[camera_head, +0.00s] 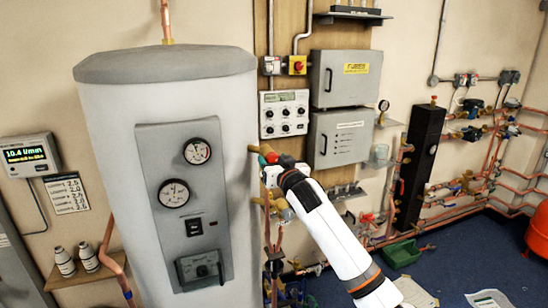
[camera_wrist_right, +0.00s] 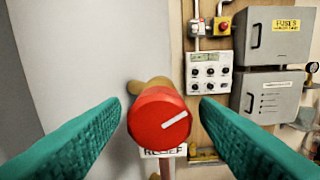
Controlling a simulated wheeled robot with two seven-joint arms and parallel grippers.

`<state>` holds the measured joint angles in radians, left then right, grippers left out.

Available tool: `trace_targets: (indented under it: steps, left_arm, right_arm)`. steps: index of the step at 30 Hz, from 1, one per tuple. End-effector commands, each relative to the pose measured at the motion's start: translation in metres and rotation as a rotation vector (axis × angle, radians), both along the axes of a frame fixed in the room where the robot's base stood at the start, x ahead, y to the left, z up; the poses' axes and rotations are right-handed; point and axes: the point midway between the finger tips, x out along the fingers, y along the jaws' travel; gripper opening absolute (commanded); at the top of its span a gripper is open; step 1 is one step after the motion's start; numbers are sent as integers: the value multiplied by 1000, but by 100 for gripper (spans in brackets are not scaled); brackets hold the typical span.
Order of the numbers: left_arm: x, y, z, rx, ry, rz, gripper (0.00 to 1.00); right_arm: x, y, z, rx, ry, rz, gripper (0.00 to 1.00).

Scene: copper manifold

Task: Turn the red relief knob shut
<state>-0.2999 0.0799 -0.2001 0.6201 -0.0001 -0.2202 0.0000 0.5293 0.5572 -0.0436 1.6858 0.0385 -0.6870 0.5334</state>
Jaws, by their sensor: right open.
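The red relief knob (camera_wrist_right: 158,122) fills the middle of the right wrist view, its face toward the camera. A white line on it slants up to the right, nearer level than upright. A white label (camera_wrist_right: 163,153) reading "RELIEF" sits below, partly hidden by the knob. My right gripper (camera_wrist_right: 158,108) is open, with a green finger on each side of the knob and visible gaps; no contact shows. In the head view the knob (camera_head: 271,158) is a small red patch beside the white tank, largely covered by my right gripper (camera_head: 266,160). My left gripper is not in view.
The large white tank (camera_head: 100,170) stands close on the left. A brass fitting (camera_wrist_right: 150,83) shows behind the knob. A control panel (camera_head: 284,114) and grey boxes (camera_head: 341,78) are on the wall behind. Copper pipes (camera_head: 450,212) run at the right.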

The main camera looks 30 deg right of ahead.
Motion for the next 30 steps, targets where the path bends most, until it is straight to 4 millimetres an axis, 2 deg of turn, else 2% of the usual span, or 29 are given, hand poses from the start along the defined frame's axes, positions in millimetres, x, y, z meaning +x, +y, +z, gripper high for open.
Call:
trace_targets:
  steps: [10,18,30]
  left_arm:
    - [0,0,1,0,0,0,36]
    - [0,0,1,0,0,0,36]
    - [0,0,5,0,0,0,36]
  right_arm:
    - [4,-1,0,0,0,1,56]
    - [4,-1,0,0,0,1,11]
    - [4,-1,1,-78,20,0,11]
